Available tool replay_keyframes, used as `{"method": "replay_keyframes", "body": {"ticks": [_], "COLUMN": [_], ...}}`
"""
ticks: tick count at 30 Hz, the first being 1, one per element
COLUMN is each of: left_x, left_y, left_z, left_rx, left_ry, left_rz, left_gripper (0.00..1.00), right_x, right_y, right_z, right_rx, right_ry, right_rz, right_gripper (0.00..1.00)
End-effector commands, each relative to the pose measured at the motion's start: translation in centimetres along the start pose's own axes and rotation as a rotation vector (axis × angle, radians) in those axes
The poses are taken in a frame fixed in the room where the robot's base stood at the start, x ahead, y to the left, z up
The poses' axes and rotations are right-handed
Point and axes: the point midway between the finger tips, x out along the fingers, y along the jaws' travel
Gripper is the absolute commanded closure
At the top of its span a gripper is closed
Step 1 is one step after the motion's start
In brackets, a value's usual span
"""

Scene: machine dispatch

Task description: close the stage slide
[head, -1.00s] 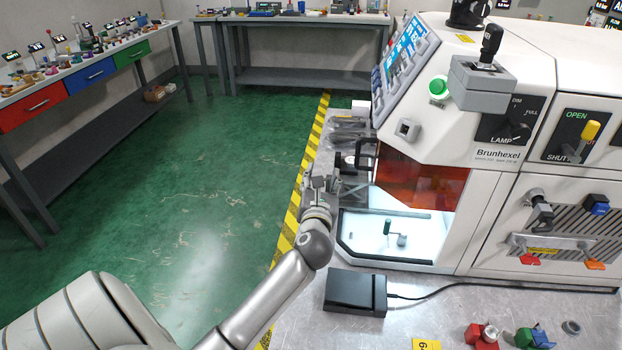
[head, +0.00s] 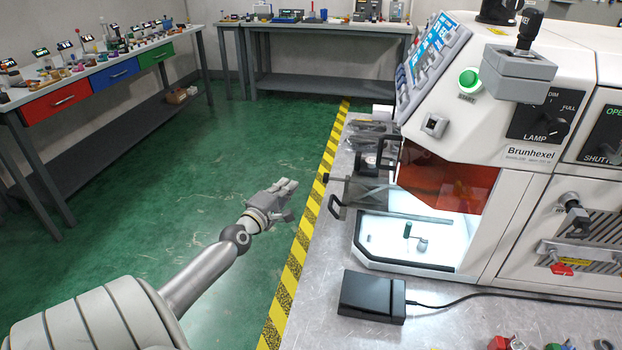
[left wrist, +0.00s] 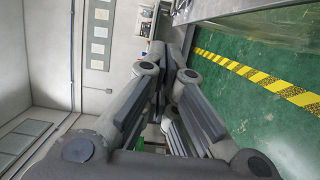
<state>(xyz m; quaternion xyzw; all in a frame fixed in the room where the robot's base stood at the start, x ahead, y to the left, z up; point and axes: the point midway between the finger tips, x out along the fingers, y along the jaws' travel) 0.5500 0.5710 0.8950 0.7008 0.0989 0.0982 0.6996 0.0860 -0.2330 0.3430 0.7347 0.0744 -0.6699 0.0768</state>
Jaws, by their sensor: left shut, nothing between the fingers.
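The white Brunhexel machine (head: 520,185) stands on the bench at the right of the head view. A dark handle frame on a thin plate, which looks like the stage slide (head: 338,206), sticks out at its left side, near the bench edge. Whether it is fully out I cannot tell. My left gripper (head: 287,187) is shut and empty, over the green floor left of the handle and apart from it. Its fingers (left wrist: 168,92) fill the middle of the left wrist view, where the slide does not show. My right gripper is not in view.
A second dark handle (head: 391,150) sits on the machine behind the slide. The lit chamber (head: 410,238) has an orange window (head: 450,183). A black box (head: 372,297) with a cable lies on the bench. The floor left of the yellow-black stripe (head: 308,215) is clear.

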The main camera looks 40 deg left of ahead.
Motion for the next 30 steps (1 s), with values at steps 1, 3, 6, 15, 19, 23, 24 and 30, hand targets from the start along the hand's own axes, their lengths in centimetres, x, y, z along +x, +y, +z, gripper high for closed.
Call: {"method": "replay_keyframes", "body": {"ticks": [1,3,6,15,19,23,24,30], "left_x": [1.0,2.2,3.8,6.8,7.1,7.2,7.2,7.2], "left_y": [0.1,0.0,0.0,0.5,0.3,0.2,0.1,0.0], "left_z": [-0.1,0.0,-0.1,1.8,3.1,3.8,3.9,3.9], "left_rx": [0.001,0.000,0.001,-0.006,-0.004,-0.003,-0.003,-0.002], "left_ry": [0.001,0.001,0.001,0.000,0.001,0.000,0.000,0.000], "left_rz": [0.003,0.003,0.004,0.000,0.001,0.001,0.001,0.001], "left_gripper": [1.00,1.00,1.00,1.00,1.00,1.00,1.00,1.00], "right_x": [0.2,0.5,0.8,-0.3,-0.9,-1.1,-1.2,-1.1], "right_y": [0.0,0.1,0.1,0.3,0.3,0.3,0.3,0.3], "right_z": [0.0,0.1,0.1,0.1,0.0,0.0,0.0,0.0], "right_rx": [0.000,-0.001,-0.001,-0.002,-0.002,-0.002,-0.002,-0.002], "right_ry": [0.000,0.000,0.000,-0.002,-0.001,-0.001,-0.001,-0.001], "right_rz": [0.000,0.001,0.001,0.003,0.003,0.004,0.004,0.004], "right_gripper": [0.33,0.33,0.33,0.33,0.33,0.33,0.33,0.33]}}
